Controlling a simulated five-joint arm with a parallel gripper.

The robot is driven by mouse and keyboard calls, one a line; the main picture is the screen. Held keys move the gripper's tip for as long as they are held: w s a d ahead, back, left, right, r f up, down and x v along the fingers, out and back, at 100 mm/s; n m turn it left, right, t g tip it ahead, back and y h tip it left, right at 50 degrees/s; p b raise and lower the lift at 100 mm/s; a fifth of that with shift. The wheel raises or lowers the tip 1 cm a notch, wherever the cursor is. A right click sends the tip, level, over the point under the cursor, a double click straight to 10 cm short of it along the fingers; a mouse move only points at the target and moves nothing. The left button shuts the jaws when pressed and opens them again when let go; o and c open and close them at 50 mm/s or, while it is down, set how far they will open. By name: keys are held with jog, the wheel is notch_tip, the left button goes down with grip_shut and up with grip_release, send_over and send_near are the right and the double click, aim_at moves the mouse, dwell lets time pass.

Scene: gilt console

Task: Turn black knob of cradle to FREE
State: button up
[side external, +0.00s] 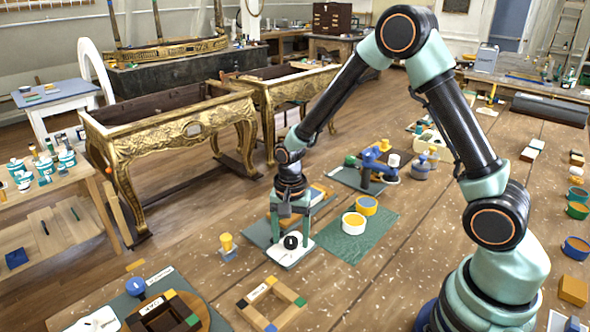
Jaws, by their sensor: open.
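The black knob (291,241) sits on a small white plate (288,258) on the workbench, near the middle of the side external view. The plate lies at the front of a grey-green board that is partly hidden by my arm. My gripper (290,234) points straight down over the knob, with its two teal fingers open, one at each side of it. I cannot tell whether the fingers touch the knob. The marks on the plate and the direction of the knob's pointer are too small to read.
A green mat (345,246) with a white tub (353,223) and a yellow-topped tub (366,206) lies right of the plate. A yellow-topped piece (227,246) stands to the left. A wooden frame (270,305) lies in front. A blue clamp-like device (375,165) stands behind.

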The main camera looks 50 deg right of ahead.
grip_shut()
jog(key=shift+n, duration=0.4)
jog(key=n, duration=0.3)
jog(key=shift+n, duration=0.4)
jog(key=n, duration=0.4)
jog(key=shift+n, duration=0.3)
jog(key=n, duration=0.8)
jog(key=shift+n, duration=0.3)
